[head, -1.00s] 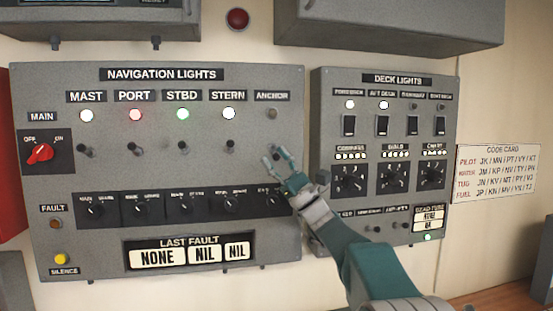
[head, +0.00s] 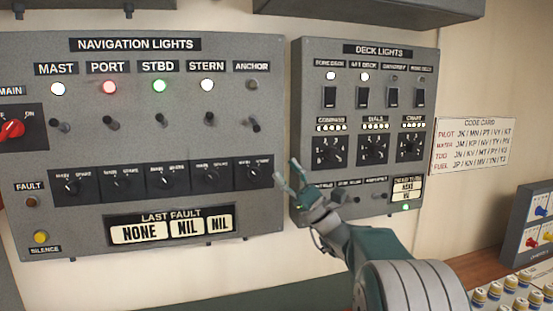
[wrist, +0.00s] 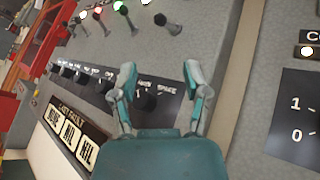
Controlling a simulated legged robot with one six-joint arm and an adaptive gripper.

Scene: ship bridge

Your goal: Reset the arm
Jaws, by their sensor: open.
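My gripper (head: 288,178) is open and empty, in front of the gap between the navigation lights panel (head: 150,226) and the deck lights panel (head: 300,75). In the wrist view my gripper (wrist: 160,85) has its two fingers apart, with the anchor column's lower black knob (wrist: 146,100) showing between them. I cannot tell whether the fingers touch anything. My arm reaches up from the lower right of the head view.
The mast, port, stbd and stern lamps are lit; the anchor lamp (head: 252,84) is dark. A code card (head: 473,146) hangs at right. A wooden desk (head: 465,268) holds several capped items (head: 505,290) and a grey box (head: 530,225) at lower right.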

